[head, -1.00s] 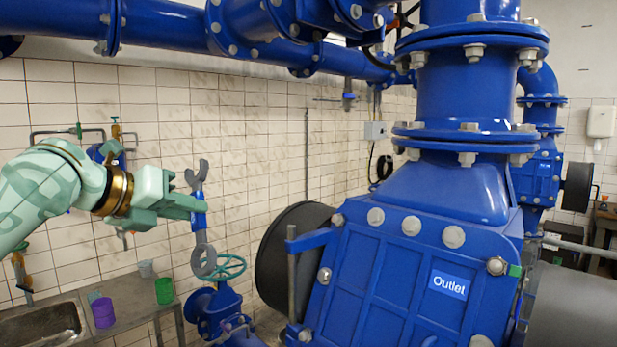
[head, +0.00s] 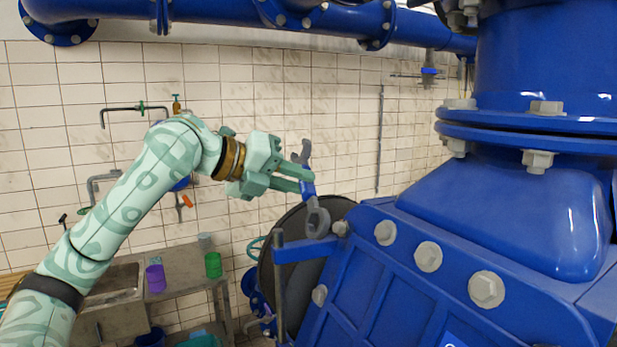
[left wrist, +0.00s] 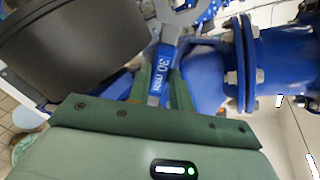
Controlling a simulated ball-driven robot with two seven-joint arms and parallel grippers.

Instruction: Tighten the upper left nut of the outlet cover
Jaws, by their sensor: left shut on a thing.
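My left gripper (head: 306,180) is shut on the blue middle of a grey wrench (head: 308,187). The wrench is held upright, open jaw up and ring end down. In the left wrist view, the wrench handle (left wrist: 162,75), marked "30 mm", lies between the fingers. The outlet cover (head: 400,290) is a blue ribbed plate with grey nuts, at lower right in the head view. Its upper left nut (head: 340,228) shows just right of the ring end. The ring appears beside the nut, not around it; the depth gap is hard to tell. My right gripper is out of view.
Blue pipes (head: 260,10) run overhead.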

